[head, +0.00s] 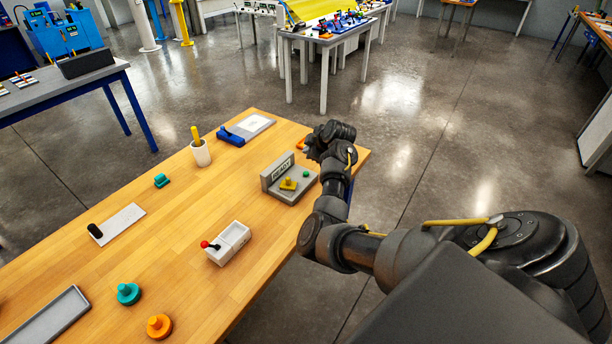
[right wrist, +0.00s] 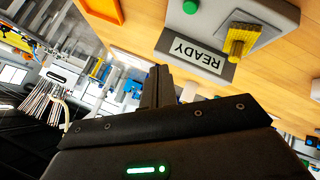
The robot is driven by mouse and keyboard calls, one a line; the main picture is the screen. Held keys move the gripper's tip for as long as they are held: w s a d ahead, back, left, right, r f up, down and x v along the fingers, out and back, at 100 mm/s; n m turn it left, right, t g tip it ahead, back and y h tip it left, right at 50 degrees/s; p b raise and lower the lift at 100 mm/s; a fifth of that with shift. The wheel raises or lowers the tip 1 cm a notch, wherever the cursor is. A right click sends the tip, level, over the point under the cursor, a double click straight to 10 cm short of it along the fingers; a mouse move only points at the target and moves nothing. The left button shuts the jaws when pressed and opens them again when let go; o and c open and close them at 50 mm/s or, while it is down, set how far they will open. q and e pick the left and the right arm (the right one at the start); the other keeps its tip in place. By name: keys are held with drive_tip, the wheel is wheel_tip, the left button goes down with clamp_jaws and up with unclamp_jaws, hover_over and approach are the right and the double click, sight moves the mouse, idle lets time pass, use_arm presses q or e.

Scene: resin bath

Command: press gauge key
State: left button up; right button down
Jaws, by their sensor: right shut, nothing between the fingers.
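The grey gauge (head: 291,194) stands near the right edge of the wooden table, with an upright back panel whose display (head: 282,168) reads READY. A green round key (head: 306,174) sits on its base, beside a yellow knobbed piece (head: 288,184). In the right wrist view the gauge (right wrist: 205,22) appears upside down, with the green key (right wrist: 190,7) and yellow piece (right wrist: 240,40). My right gripper (head: 309,150) is behind and beside the gauge in the head view. Its fingers (right wrist: 157,72) are shut and empty, apart from the key. My left gripper is out of view.
The table's middle is mostly clear.

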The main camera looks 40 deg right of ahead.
sight(306, 174)
wheel_tip(306, 174, down, 7)
drive_tip(key=b, duration=0.5)
drive_tip(key=shift+f, duration=0.25)
idle(1.6)
drive_tip(key=shift+f+b, duration=0.3)
drive_tip(key=shift+f, duration=0.1)
drive_tip(key=shift+f, duration=0.5)
idle(0.6)
drive_tip(key=shift+r, duration=0.15)
drive_tip(key=shift+r+p, duration=0.7)
drive_tip(key=shift+r, duration=0.1)
